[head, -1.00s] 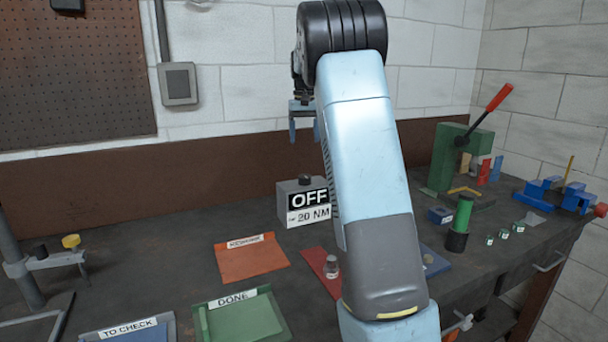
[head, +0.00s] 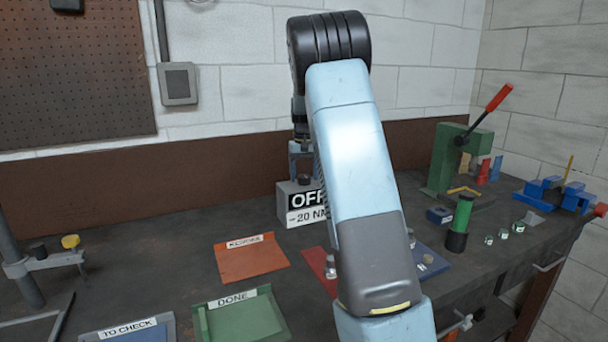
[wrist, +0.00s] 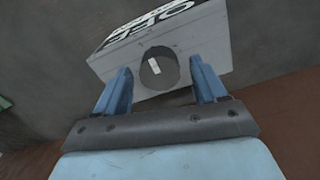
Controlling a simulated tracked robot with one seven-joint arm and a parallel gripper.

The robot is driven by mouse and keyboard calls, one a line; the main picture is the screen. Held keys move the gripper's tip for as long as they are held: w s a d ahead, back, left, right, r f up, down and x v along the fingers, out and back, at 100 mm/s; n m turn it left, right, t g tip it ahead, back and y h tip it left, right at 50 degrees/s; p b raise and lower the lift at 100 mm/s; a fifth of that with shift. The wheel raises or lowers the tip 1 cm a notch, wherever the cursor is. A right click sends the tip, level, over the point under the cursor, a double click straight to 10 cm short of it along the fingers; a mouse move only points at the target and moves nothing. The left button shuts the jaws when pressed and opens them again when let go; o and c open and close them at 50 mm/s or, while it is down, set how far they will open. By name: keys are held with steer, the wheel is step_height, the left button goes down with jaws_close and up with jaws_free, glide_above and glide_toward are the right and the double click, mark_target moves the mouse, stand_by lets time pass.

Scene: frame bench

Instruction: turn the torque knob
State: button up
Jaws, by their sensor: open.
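The torque knob (wrist: 158,68) is a dark round knob with a pale mark, on top of a grey box (wrist: 205,48) labelled OFF and 20 NM. In the head view the box (head: 287,205) stands at the back of the bench, partly hidden by my arm, and the knob (head: 304,180) shows small on its top. My gripper (wrist: 160,78) is open, pointing down above the box. In the wrist view its blue fingers stand on either side of the knob, apart from it as far as I can tell. In the head view my gripper (head: 303,160) is just over the knob.
An orange tray (head: 250,262), a green DONE tray (head: 240,318) and a blue TO CHECK tray (head: 130,332) lie in front. A green press (head: 447,160) with a red lever and a green cylinder (head: 462,215) stand right. A clamp stand (head: 30,270) is left.

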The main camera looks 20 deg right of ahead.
steer(key=c, duration=1.1)
steer(key=shift+o, duration=0.2)
steer(key=shift+m, duration=0.3)
steer(key=m, duration=0.3)
steer(key=shift+m, duration=2)
steer(key=o, duration=1.1)
steer(key=shift+c, duration=0.2)
